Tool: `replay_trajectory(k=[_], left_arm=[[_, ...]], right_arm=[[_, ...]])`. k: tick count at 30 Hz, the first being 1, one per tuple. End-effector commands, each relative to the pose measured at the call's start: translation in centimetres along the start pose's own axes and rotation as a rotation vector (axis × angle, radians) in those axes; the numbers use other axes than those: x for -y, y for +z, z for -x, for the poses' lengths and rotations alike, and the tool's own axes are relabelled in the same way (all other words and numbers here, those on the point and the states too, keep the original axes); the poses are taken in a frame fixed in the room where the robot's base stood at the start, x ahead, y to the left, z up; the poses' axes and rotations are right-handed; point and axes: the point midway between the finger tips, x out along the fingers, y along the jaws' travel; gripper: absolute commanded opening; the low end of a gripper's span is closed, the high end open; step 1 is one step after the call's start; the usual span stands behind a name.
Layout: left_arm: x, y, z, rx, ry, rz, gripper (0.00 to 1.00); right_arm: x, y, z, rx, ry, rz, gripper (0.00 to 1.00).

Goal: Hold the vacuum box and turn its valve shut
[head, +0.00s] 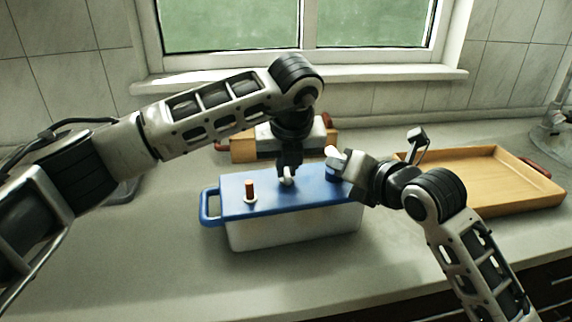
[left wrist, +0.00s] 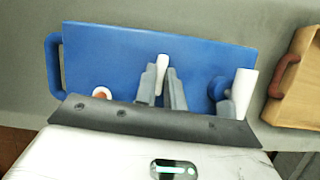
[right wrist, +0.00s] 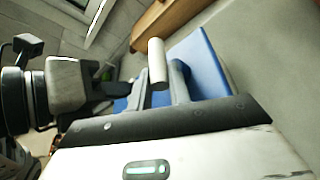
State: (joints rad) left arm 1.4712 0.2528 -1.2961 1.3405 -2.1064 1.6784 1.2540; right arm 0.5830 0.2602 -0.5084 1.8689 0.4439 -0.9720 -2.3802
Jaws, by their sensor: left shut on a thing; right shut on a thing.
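The vacuum box (head: 290,228) has a pale body and a blue lid with a blue loop handle (head: 208,207) at its left end. My left gripper (head: 287,176) comes down from above and is shut on a white upright piece in the lid's middle; this piece (left wrist: 162,70) shows between its fingers in the left wrist view. My right gripper (head: 342,170) is shut on a white cylindrical lever (right wrist: 157,62) above the lid's right end. A round blue base (left wrist: 217,88) sits beside that lever in the left wrist view. The fingers partly hide both white parts.
An orange-brown peg (head: 250,189) in a white ring stands on the lid's left part. A wooden tray (head: 480,207) lies on the counter to the right. A wooden crate (head: 240,150) stands behind the box. The counter in front is clear.

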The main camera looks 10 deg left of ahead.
Motion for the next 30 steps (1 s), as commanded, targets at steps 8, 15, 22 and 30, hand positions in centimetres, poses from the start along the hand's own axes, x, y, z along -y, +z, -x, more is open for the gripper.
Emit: replay_trajectory(k=[8,15,22,30], left_arm=[[0.06,0.09,0.11,0.002,0.033,0.082,0.00],[0.04,0.10,0.11,0.003,0.040,0.099,0.00],[0.03,0.12,0.11,0.003,0.040,0.099,0.00],[0.04,0.08,0.07,0.002,0.040,0.098,0.33]], right_arm=[[0.06,-0.01,0.00,-0.001,-0.002,0.000,0.00],[0.07,-0.01,0.00,0.000,-0.002,0.000,0.00],[0.07,0.00,0.00,0.000,-0.002,0.000,0.00],[0.06,0.00,0.00,0.000,-0.002,0.000,0.00]])
